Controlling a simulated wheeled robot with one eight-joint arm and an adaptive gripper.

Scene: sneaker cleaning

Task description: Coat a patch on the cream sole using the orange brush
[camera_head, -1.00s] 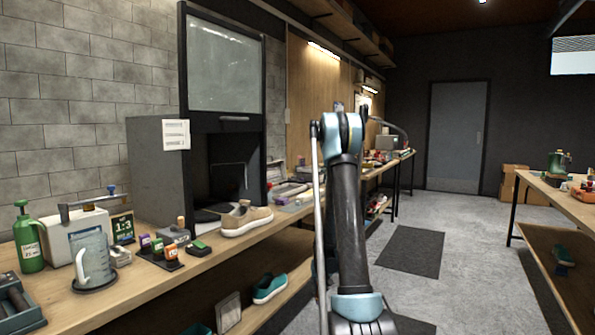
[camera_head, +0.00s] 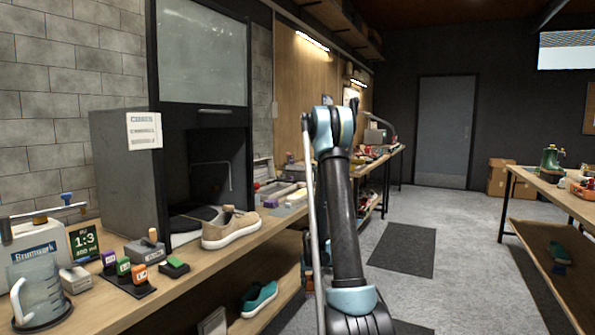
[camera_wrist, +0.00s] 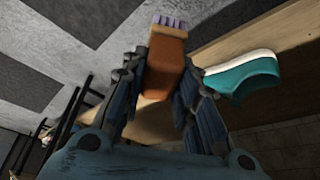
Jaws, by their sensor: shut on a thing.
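My gripper (camera_wrist: 158,85) is shut on an orange-brown brush (camera_wrist: 165,60) with purple bristles, which point to the top of the wrist view. The brush sticks out beyond the fingers. A tan sneaker (camera_head: 228,226) with a cream sole (camera_head: 232,238) stands upright on the workbench, in front of the dark open cabinet in the head view. The brush is apart from that sneaker. My gripper does not show in the head view, where only my arm is seen.
Small labelled blocks stand on a black tray (camera_head: 148,291) left of the sneaker, near a measuring jug (camera_head: 38,292). A teal shoe (camera_head: 259,299) lies on the shelf below the bench and a teal shoe (camera_wrist: 243,76) shows in the wrist view. The floor aisle is clear.

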